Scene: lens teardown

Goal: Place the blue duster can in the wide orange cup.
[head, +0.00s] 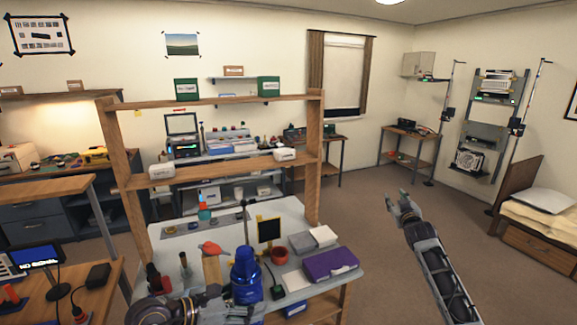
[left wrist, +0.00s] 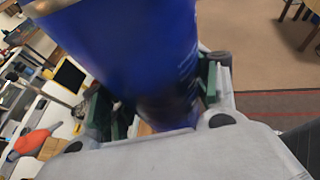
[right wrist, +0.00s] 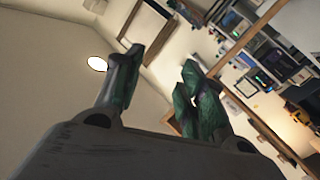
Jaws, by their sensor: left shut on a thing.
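The blue duster can (head: 246,272) stands upright in my left gripper (head: 243,306), in front of the workbench. In the left wrist view the blue can (left wrist: 135,45) fills the space between the green pads of my left gripper (left wrist: 158,105), which is shut on it. The wide orange cup (head: 279,256) sits on the bench, up and to the right of the can and apart from it; it looks reddish. My right gripper (head: 403,205) is open and empty, raised over the floor right of the bench. Its parted fingers show in the right wrist view (right wrist: 160,85).
A purple case (head: 330,264) and grey and white boxes (head: 313,239) lie right of the cup. A small dark screen (head: 269,230) stands behind the cup. A red bulb blower (head: 213,248) and dark bottles (head: 154,277) are on the left. A wooden shelf frame (head: 316,160) rises over the bench.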

